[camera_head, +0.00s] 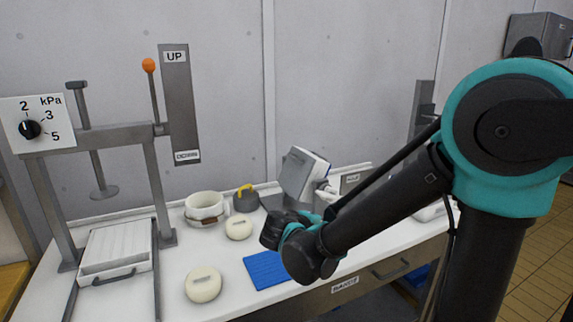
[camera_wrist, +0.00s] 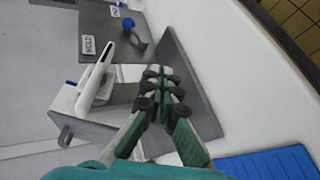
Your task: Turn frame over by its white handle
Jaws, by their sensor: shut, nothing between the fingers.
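The frame (camera_head: 302,174) appears in the head view as a tilted grey and white block at the back of the bench, behind my forearm. Its white handle (camera_head: 325,190) sticks out low on its right side. In the wrist view, the white handle (camera_wrist: 96,77) stands out from a grey boxy body (camera_wrist: 90,130), left of my fingers. My gripper (camera_wrist: 160,78) is shut and empty, with its fingertips together over dark grey plates and apart from the handle. In the head view my arm hides most of the gripper and part of the frame's lower end.
A "HOLD" plate (camera_wrist: 88,45) and a blue knob (camera_wrist: 128,22) are near the handle. A blue mat (camera_head: 268,269), pale cheeses (camera_head: 203,284), a white bowl (camera_head: 204,206) and a dark weight with a yellow handle (camera_head: 245,200) occupy the bench. A lever press (camera_head: 110,135) stands left.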

